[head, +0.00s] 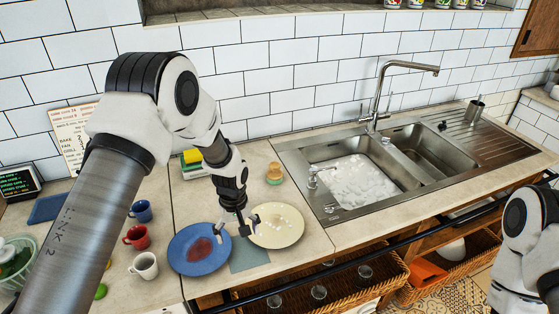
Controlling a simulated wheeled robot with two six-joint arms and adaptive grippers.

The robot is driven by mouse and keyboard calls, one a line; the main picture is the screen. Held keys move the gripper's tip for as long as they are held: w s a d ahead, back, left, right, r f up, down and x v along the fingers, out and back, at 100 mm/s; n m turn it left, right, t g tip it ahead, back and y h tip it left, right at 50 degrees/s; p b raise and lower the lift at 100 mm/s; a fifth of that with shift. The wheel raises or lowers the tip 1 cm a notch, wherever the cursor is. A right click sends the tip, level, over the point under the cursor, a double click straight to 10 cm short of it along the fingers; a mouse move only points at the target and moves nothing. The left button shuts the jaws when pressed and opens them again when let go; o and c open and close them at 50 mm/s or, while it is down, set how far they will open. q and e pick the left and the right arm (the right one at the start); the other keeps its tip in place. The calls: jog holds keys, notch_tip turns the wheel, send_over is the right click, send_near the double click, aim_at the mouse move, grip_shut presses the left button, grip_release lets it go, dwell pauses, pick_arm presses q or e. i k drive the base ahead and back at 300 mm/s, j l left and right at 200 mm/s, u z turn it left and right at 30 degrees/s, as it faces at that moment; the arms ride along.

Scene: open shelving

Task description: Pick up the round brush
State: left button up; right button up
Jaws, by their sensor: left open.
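A small round brush (274,173) with a tan top and a greenish lower part stands on the counter, left of the sink. My left gripper (240,225) is open and points down above the blue plate and the cream plate. It is in front of the brush and to its left, apart from it. Nothing shows between its fingers. My right arm shows at the right edge, but its gripper is out of the picture.
A blue plate (189,255) with a red stain and a cream plate (285,235) with bits on it lie near the front edge. Blue, red and white mugs (144,265) stand left. A yellow sponge (192,156) is behind my arm. The sink (325,205) holds foam.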

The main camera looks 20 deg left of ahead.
aim_at(274, 176)
jog(key=i, duration=1.15)
